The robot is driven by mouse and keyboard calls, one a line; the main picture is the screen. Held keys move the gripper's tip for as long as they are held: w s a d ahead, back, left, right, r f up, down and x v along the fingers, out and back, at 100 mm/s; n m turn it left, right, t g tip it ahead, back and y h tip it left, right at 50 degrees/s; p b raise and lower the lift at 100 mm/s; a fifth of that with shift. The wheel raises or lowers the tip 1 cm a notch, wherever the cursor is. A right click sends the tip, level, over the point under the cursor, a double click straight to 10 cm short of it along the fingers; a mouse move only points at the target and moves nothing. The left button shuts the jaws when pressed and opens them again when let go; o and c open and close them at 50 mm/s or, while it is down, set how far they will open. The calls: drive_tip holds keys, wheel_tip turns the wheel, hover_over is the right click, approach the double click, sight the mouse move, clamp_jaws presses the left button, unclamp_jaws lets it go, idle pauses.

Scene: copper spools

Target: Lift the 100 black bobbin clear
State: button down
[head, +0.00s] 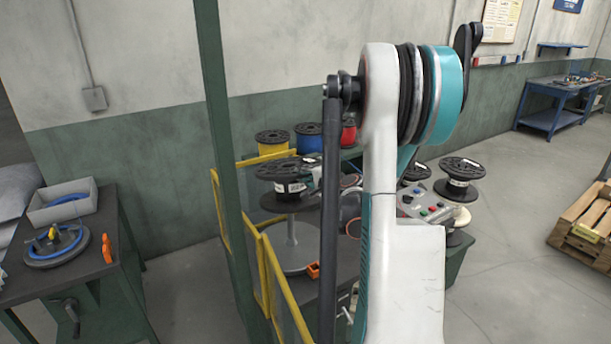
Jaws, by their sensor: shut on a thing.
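A black bobbin (281,171) with a white label stands upright above a pale post with a round grey base (296,258). The label is too small to read. What I see of my gripper (314,171) is a small part at the bobbin's right side; it is shut on this bobbin. My own arm and a dark rod hide most of the gripper and its fingertips. I cannot tell whether the bobbin touches the post or hangs just above it.
Yellow, blue and red spools (308,137) stand behind. More black bobbins (460,180) and a control box (425,208) are at the right. A yellow guard rail (280,280) and green post (222,150) stand left of the bobbin. An orange piece (314,270) lies below.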

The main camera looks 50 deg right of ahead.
drive_tip(key=shift+w+d+r+p, duration=0.1)
drive_tip(key=shift+w+r+p, duration=0.35)
drive_tip(key=shift+r, duration=0.35)
drive_tip(key=shift+w+d+r+p, duration=0.15)
drive_tip(key=shift+w+r+p, duration=0.3)
drive_tip(key=shift+r, duration=0.4)
drive_tip(key=shift+w+d+r+p, duration=0.1)
drive_tip(key=shift+w+r+p, duration=0.35)
drive_tip(key=shift+r, duration=0.35)
